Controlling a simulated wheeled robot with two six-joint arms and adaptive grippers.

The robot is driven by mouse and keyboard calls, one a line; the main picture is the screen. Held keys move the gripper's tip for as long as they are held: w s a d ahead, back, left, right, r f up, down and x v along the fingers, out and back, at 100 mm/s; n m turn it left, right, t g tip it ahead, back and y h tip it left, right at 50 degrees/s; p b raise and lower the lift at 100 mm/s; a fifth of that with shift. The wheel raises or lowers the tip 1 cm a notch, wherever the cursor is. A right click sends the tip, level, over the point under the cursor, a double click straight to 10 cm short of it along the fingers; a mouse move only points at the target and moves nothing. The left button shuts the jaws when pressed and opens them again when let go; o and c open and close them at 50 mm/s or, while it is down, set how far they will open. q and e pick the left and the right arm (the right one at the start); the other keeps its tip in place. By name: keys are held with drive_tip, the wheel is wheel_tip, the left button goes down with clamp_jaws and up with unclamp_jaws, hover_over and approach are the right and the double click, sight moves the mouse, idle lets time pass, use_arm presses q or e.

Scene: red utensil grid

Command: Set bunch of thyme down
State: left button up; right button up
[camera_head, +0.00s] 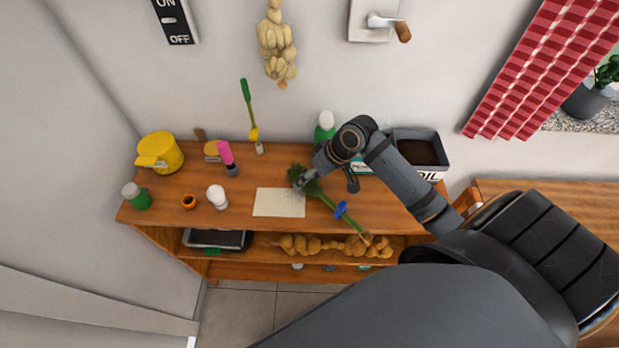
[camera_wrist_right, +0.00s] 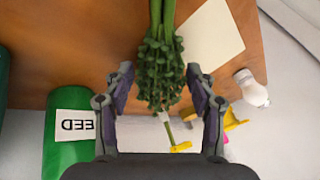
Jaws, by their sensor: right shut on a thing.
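The bunch of thyme (camera_head: 325,196) has green leaves, long stems and a blue tie. In the head view it lies slantwise over the right side of a pale sheet (camera_head: 279,204) on the wooden shelf top. My right gripper (camera_head: 304,181) is at its leafy end. In the right wrist view the leafy part of the thyme (camera_wrist_right: 163,70) is between the fingers of my right gripper (camera_wrist_right: 159,74), which is shut on it. The sheet (camera_wrist_right: 210,42) shows beside the stems. I cannot tell whether the thyme touches the shelf. My left gripper is not in view.
Left of the sheet stand a white item (camera_head: 216,197), an orange pot (camera_head: 189,201), a green jar (camera_head: 136,197) and a yellow container (camera_head: 160,152). A pink-handled tool (camera_head: 226,153) is behind. A soil box (camera_head: 420,150) stands at the right. A green can (camera_wrist_right: 70,140) shows in the wrist view.

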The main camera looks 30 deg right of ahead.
drive_tip(key=o, duration=1.2)
drive_tip(key=shift+w+f, duration=0.1)
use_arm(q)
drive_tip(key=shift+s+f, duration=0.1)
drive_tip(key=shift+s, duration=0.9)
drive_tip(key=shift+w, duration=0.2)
use_arm(e)
drive_tip(key=shift+d+r, duration=0.1)
drive_tip(key=shift+r, duration=0.2)
drive_tip(key=p+v, duration=0.2)
drive_tip(key=v, duration=0.5)
drive_tip(key=shift+d+r, duration=0.15)
drive_tip(key=shift+r, duration=0.05)
use_arm(q)
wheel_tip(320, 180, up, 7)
drive_tip(key=p, duration=0.5)
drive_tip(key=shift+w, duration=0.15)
use_arm(e)
drive_tip(key=v, duration=0.4)
drive_tip(key=shift+r, duration=0.15)
